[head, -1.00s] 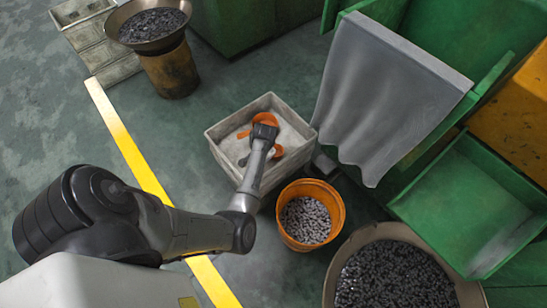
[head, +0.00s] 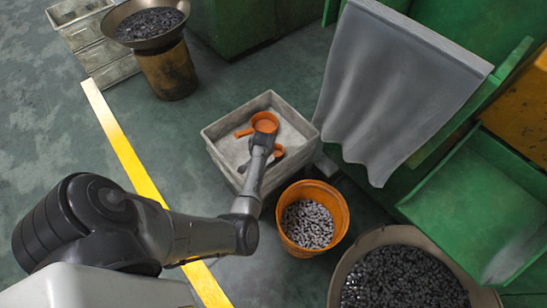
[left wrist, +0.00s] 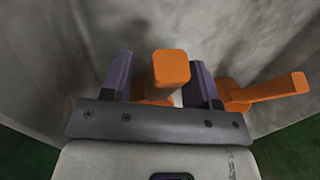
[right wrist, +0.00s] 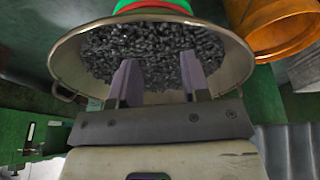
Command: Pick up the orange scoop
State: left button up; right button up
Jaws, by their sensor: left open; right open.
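Two orange scoops lie in the grey crate (head: 222,157). The upper scoop (head: 266,122) has a round cup and a handle to the left. The lower scoop (head: 278,152) is partly hidden behind my left gripper (head: 261,143). In the left wrist view, an orange handle (left wrist: 171,70) stands between the open fingers of my left gripper (left wrist: 161,78), with no clear grip on it. Another orange handle (left wrist: 268,92) extends to the right, outside the fingers. My right gripper (right wrist: 159,75) is open and empty, above a pan of dark parts (right wrist: 70,75); it is not in the head view.
An orange bucket of small metal parts (head: 334,196) stands beside the crate. A wide pan (head: 352,255) is at the lower right. Green machinery with a grey curtain (head: 390,85) rises to the right. Floor is clear left of the crate.

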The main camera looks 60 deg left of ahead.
pick_arm(q)
jog(key=shift+c, duration=0.4)
grip_shut()
